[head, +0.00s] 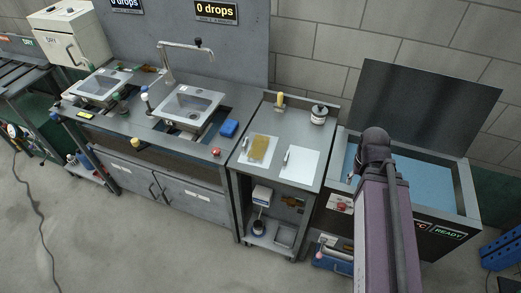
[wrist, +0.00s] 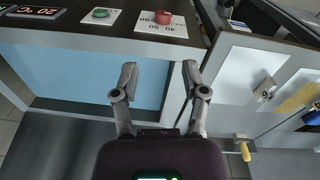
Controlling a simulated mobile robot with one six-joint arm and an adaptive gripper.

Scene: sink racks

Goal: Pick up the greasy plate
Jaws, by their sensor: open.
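A flat yellow-brown rectangular plate (head: 260,149), the likely greasy plate, lies on a white sheet on the metal side table. A yellowish piece that looks like it shows at the right edge of the wrist view (wrist: 300,97), partly cut off. My gripper (wrist: 159,74) is open, with nothing between its fingers. It is over the blue-filled tank (wrist: 60,72), near the tank's edge beside the side table, apart from the plate. In the head view my arm hides most of the gripper.
The tank (head: 418,182) has a raised dark lid behind it and a red knob (wrist: 163,18) on its front. A white sheet (head: 300,164), a yellow-handled tool (head: 280,100) and a white-and-black container (head: 319,114) are on the side table. Sinks (head: 188,103) stand left.

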